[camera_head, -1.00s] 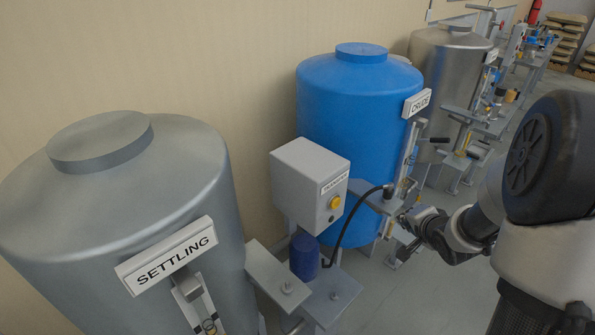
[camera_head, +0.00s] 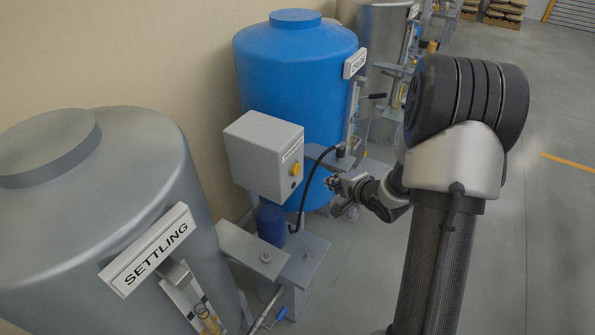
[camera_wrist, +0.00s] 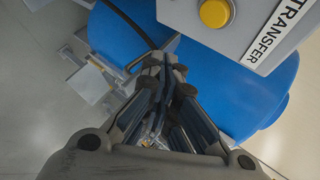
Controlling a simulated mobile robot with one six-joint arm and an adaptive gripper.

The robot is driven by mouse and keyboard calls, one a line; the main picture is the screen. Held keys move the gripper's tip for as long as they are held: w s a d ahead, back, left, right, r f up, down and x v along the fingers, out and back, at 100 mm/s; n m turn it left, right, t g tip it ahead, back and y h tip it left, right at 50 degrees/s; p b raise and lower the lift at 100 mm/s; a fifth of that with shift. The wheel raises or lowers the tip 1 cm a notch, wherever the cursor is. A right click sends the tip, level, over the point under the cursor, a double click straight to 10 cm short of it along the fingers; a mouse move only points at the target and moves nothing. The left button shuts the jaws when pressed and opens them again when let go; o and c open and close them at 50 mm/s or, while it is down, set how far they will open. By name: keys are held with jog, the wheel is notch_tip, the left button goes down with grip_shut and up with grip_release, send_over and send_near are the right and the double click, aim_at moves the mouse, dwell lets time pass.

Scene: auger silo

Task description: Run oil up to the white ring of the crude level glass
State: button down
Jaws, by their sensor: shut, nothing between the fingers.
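The blue crude tank (camera_head: 292,68) with its CRUDE label (camera_head: 354,63) stands behind the grey transfer box (camera_head: 262,150). Its level glass (camera_head: 353,105) is a thin upright strip below the label; its white ring and oil level are too small to make out. The box has a yellow button (camera_head: 295,168), which also shows large at the top of the wrist view (camera_wrist: 215,12), beside the TRANSFER label (camera_wrist: 281,28). My gripper (camera_head: 331,181) is shut and empty, in front and to the right of the box. In the wrist view my gripper's fingers (camera_wrist: 168,65) point below the button, apart from it.
The grey settling tank (camera_head: 130,160) with its SETTLING label (camera_head: 150,249) fills the left. A black hose (camera_head: 304,192) curves beside the box. A small blue cylinder (camera_head: 271,225) stands under the box. Open floor (camera_head: 540,220) lies at right.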

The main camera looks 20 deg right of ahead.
aim_at(296, 169)
jog(key=w+a+b, duration=0.1)
jog(key=w+a, duration=0.3)
jog(key=w, duration=0.1)
jog(key=shift+w+a, duration=0.25)
jog(key=shift+w, duration=0.1)
jog(key=shift+w+a, duration=0.1)
dwell(1.2)
jog(key=shift+w+a, duration=0.15)
jog(key=shift+w, duration=0.1)
jog(key=shift+w+a+p, duration=0.3)
jog(key=shift+w+a, duration=0.05)
jog(key=shift+w, duration=0.05)
dwell(5.2)
